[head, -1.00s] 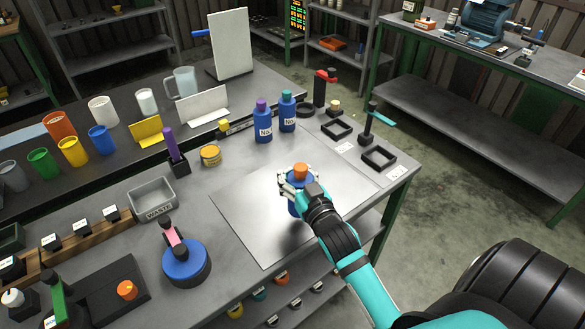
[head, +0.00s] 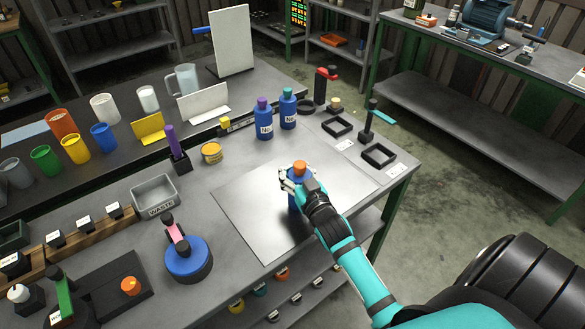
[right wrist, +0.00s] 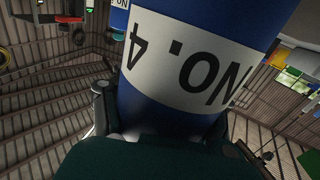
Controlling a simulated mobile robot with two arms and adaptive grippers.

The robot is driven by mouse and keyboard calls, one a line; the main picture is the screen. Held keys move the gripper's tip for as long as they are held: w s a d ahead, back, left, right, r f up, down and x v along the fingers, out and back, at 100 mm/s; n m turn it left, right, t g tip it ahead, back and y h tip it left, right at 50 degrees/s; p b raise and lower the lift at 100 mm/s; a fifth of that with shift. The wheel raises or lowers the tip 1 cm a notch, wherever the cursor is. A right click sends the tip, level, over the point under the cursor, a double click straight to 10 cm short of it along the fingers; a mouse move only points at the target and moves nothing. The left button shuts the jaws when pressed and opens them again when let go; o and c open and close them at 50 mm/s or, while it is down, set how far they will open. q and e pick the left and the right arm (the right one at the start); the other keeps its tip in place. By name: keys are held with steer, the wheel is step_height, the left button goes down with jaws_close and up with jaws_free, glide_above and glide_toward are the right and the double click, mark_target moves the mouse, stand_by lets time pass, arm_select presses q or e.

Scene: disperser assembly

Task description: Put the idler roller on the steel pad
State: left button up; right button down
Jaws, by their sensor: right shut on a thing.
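My right gripper (head: 296,183) is shut on a blue bottle (head: 295,200) with an orange cap. The bottle is upright over the flat grey steel sheet (head: 250,207) on the bench. I cannot tell whether its base touches the sheet. In the right wrist view the bottle (right wrist: 185,20) fills the middle, its white label reading "NO. 4", with the gripper around its body. I cannot pick out an idler roller for sure. My left gripper is not in view.
Two blue bottles (head: 264,118) (head: 288,108) stand behind the sheet. Black square frames (head: 379,155) (head: 337,127) and a black stand (head: 368,122) are at the right edge. A waste tray (head: 154,194) and a blue round device (head: 188,260) are left. The sheet's left part is clear.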

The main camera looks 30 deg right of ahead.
steer(key=shift+c, duration=2.2)
jaws_free()
steer(key=shift+r, duration=0.1)
steer(key=s, duration=0.4)
steer(key=s+a+b, duration=0.1)
steer(key=s, duration=0.7)
steer(key=shift+a, duration=0.35)
